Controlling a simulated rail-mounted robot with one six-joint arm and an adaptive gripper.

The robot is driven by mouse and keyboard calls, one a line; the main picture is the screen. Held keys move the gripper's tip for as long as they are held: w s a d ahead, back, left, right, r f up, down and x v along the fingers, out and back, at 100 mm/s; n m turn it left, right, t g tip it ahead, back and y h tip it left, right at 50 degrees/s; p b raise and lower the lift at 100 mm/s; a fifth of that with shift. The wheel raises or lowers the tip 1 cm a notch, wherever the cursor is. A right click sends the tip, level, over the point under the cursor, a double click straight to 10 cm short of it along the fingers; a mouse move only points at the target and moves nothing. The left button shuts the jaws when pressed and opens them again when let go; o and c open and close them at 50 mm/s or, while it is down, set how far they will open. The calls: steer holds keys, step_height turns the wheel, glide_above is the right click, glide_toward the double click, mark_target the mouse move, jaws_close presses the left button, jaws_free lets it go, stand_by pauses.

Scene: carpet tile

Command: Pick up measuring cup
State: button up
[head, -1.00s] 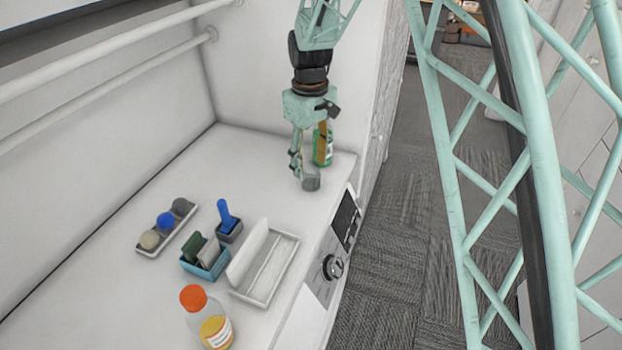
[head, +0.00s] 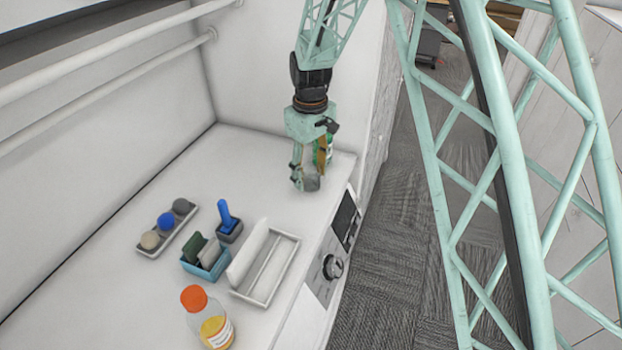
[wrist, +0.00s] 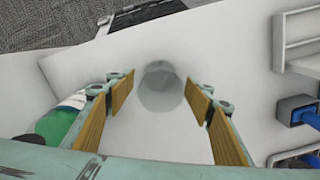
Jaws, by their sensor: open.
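The measuring cup (head: 311,183) is a small clear, greyish cup standing on the white counter near its far right end. It also shows in the wrist view (wrist: 160,88), beyond the fingertips and centred between them. My gripper (head: 308,182) is open and low over the counter at the cup, pointing down. In the wrist view my gripper (wrist: 157,100) shows its two tan finger pads apart, one on each side of the cup's line. I cannot see either pad touching the cup. The fingers partly hide the cup in the head view.
A green bottle (wrist: 62,120) stands close beside the left finger in the wrist view. Nearer on the counter are a white rack (head: 268,270), a blue caddy (head: 206,262), a tray of balls (head: 152,250) and an orange-capped bottle (head: 208,318). The counter's back left is clear.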

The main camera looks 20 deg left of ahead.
steer(key=shift+f, duration=0.6)
steer(key=c, duration=0.8)
